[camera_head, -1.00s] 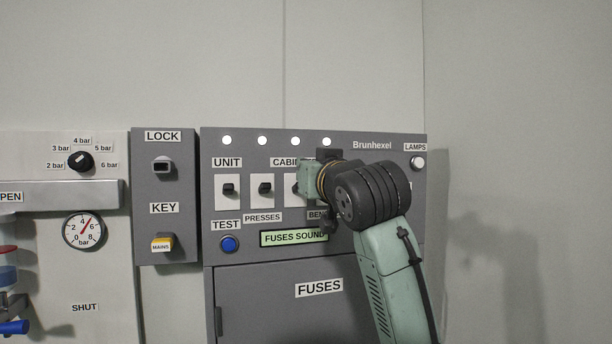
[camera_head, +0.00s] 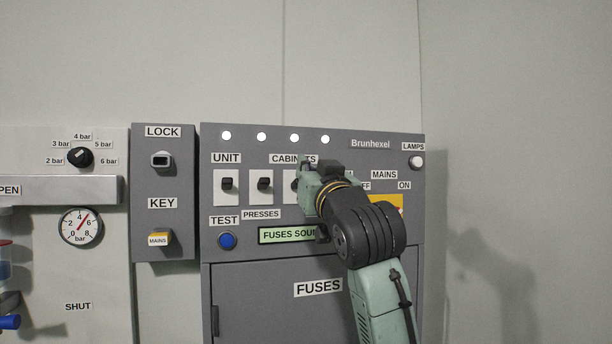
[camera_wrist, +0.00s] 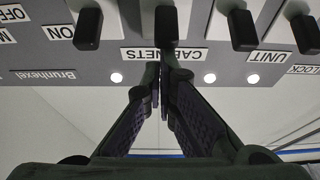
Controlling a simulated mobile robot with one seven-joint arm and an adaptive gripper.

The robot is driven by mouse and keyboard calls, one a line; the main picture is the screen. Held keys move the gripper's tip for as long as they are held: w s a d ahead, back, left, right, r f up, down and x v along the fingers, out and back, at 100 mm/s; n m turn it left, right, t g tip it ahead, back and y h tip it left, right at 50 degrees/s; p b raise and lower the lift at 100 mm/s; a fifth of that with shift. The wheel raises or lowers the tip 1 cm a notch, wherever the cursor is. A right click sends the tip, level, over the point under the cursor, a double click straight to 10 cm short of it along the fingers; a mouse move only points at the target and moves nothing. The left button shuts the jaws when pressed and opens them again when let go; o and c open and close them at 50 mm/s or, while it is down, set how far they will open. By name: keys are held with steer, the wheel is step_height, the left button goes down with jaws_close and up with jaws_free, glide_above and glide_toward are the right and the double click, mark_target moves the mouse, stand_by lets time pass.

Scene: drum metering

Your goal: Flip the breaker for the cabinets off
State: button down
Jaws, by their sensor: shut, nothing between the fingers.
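The cabinets breaker is a black toggle on a white plate (camera_head: 289,187), under the CABINETS label (camera_head: 284,159) on the grey fuse panel. In the head view my gripper and wrist hide much of it. In the wrist view, which is upside down, the black toggle (camera_wrist: 166,25) stands just beyond my fingertips. My gripper (camera_wrist: 163,68) is shut and empty, its fingers together over the middle of the CABINETS label (camera_wrist: 165,54). In the head view my gripper (camera_head: 305,170) is at the panel, beside the breaker. I cannot tell whether it touches the toggle.
The unit breaker (camera_head: 228,184) and presses breaker (camera_head: 265,184) are to the left. Another black toggle (camera_wrist: 88,28) is close on the other side. Several white lamps (camera_head: 294,138) glow above. A display (camera_head: 285,235) and blue test button (camera_head: 228,240) are below. A yellow mains part (camera_head: 396,203) is right.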

steer(key=f+t+b, duration=0.1)
steer(key=b, duration=0.1)
steer(key=f+t+y+b, duration=0.1)
steer(key=b, duration=0.1)
steer(key=shift+s+d+f+t+b, duration=0.1)
steer(key=shift+s+f+t+b, duration=0.25)
steer(key=shift+t, duration=0.05)
steer(key=shift+r, duration=0.1)
steer(key=s+d+f, duration=0.2)
steer(key=s+d, duration=0.1)
steer(key=s, duration=0.5)
steer(key=shift+s+f, duration=0.15)
steer(key=shift+s, duration=0.25)
steer(key=shift+a, duration=0.1)
